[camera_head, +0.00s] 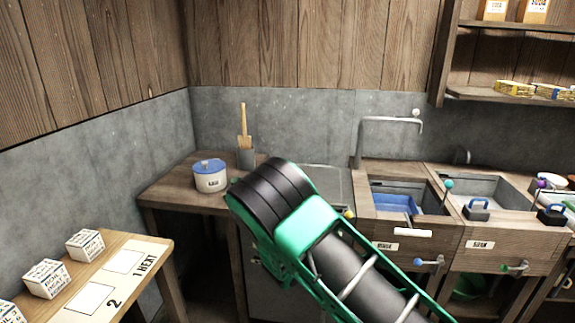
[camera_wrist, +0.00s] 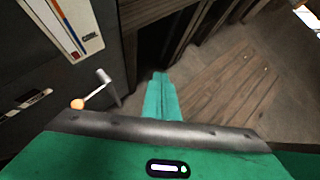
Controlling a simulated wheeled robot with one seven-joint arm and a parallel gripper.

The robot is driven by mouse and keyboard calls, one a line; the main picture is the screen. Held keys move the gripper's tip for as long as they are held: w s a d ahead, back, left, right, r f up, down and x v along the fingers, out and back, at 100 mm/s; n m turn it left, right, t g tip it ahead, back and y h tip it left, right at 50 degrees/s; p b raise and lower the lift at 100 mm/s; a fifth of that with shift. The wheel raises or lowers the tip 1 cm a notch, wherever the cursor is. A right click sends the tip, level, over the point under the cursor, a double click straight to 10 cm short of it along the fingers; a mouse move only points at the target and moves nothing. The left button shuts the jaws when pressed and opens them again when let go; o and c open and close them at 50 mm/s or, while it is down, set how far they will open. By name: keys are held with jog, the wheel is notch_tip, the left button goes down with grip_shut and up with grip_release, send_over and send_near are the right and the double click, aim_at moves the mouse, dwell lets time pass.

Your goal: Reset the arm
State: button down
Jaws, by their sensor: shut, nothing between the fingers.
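My gripper shows in the wrist view, its teal fingers (camera_wrist: 160,97) together and empty, above the plank floor and beside a dark panel. In the head view my green and black arm rises from the lower right to the middle of the picture. It covers part of the counter and the front below it. My fingers cannot be made out in the head view.
A lidded pot (camera_head: 210,178) stands on the counter left of my arm. Sinks (camera_head: 398,200) are to the right; a table with boxes (camera_head: 85,245) is at left.

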jog(key=s+d+r+m+g+y, duration=0.2)
jog(key=s+d+r+m+g, duration=0.1)
jog(key=s+d+r+m, duration=0.55)
jog(key=s+d+r+m+g+y, duration=0.2)
jog(key=s+d+r+m, duration=0.4)
jog(key=d+r+m, duration=0.45)
jog(key=s+d+r+m+y, duration=0.1)
jog(key=s+r+m, duration=0.3)
jog(key=s, duration=0.4)
jog(key=s+d+r+m+y, duration=0.1)
jog(key=s+r+m, duration=0.3)
jog(key=s, duration=0.4)
jog(key=s+d+r+m+y, duration=0.1)
jog(key=s+r+m, duration=0.3)
jog(key=s, duration=0.5)
jog(key=shift+d+m+y, duration=0.2)
jog(key=shift+m+y, duration=0.1)
jog(key=shift+y, duration=0.3)
jog(key=shift+w+r, duration=0.1)
jog(key=shift+w+f, duration=0.25)
jog(key=shift+w, duration=0.35)
